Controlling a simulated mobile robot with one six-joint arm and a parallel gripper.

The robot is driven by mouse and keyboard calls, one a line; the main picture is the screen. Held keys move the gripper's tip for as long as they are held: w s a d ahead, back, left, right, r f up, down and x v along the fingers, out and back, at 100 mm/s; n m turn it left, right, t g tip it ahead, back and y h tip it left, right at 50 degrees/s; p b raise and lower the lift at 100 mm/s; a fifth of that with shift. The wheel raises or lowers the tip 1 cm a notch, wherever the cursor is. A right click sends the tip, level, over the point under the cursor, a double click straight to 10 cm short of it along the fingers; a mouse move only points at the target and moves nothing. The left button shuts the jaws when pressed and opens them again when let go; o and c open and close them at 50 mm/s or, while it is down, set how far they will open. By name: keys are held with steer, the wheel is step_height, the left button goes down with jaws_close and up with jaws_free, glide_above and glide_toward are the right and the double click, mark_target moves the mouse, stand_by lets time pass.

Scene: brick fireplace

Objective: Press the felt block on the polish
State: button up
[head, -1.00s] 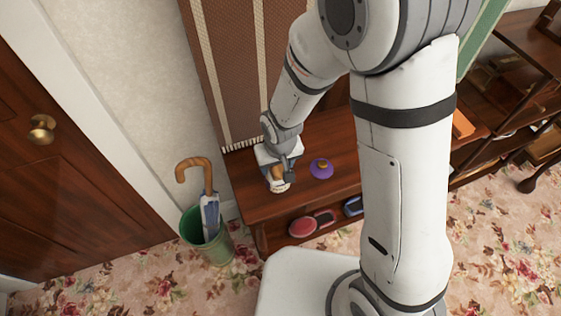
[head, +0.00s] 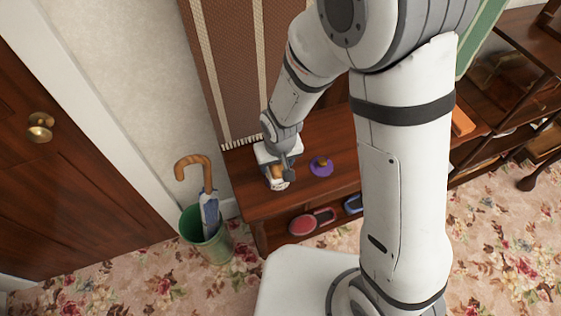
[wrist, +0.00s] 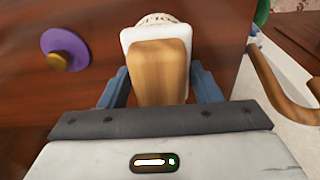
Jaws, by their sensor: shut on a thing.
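The felt block (wrist: 160,72) has a wooden back and a white felt layer at its far side. My gripper (wrist: 161,90) is shut on it, with a blue-grey finger on each side. Just past the felt, the polish (wrist: 158,19) shows as a cream round edge with dark lettering, mostly hidden by the block. I cannot tell whether the felt touches it. In the head view my gripper (head: 280,174) is low over the left end of the wooden bench (head: 245,196).
A purple disc with a brass knob (head: 321,167) lies on the bench right of my gripper. Brushes (head: 303,224) sit on the shelf below. A green bin (head: 207,243) with an umbrella (head: 209,212) stands left of the bench. The bench top farther right is partly hidden by my arm.

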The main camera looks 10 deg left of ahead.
steer(key=shift+f+b, duration=0.5)
stand_by(1.5)
steer(key=shift+r, duration=0.15)
steer(key=shift+r+p, duration=2.45)
steer(key=shift+r, duration=1)
